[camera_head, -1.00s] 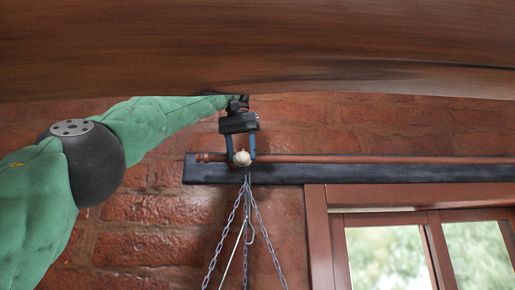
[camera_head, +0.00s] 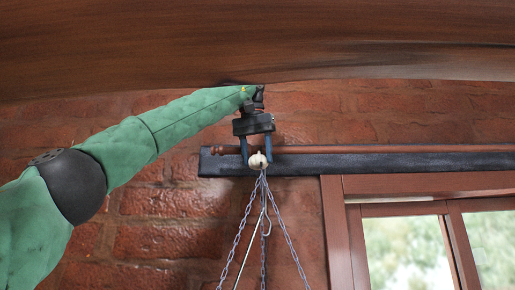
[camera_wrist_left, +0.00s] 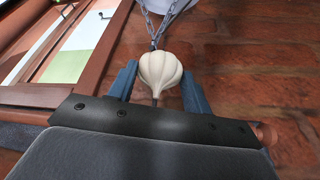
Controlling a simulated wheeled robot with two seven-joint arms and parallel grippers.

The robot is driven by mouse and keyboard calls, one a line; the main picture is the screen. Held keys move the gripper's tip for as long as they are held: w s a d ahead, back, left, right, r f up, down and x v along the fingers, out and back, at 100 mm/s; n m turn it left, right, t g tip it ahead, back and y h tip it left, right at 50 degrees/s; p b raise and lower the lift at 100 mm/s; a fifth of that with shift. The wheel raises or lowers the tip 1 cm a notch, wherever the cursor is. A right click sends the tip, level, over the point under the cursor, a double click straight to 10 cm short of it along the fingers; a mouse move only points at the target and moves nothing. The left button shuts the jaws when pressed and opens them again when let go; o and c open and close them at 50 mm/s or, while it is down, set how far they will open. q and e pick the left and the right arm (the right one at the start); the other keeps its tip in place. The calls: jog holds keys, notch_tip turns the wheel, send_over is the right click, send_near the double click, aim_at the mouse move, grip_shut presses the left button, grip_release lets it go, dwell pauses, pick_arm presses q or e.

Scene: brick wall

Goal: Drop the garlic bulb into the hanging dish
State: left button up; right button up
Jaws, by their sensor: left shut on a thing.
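The white garlic bulb (camera_head: 258,161) is between the blue fingers of my left gripper (camera_head: 257,160), which is shut on it. The bulb also shows in the left wrist view (camera_wrist_left: 160,70) between the fingertips. In the head view the bulb appears right at the top of the hanging chains (camera_head: 240,232); I cannot tell how far apart they are in depth. The dish is below the head view's edge. In the left wrist view a pale piece of what seems to be the dish (camera_wrist_left: 165,4) shows at the top edge, beyond the chain. My right gripper is out of view.
A dark board with a reddish rod (camera_head: 400,160) runs along the brick wall (camera_head: 160,235) behind the gripper. A wood-framed window (camera_head: 400,250) is at the lower right. A wooden surface (camera_head: 250,40) spans the top.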

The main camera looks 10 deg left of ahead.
pick_arm(q)
jog(key=shift+w+f, duration=0.15)
jog(key=shift+f, duration=0.15)
jog(key=o, duration=1)
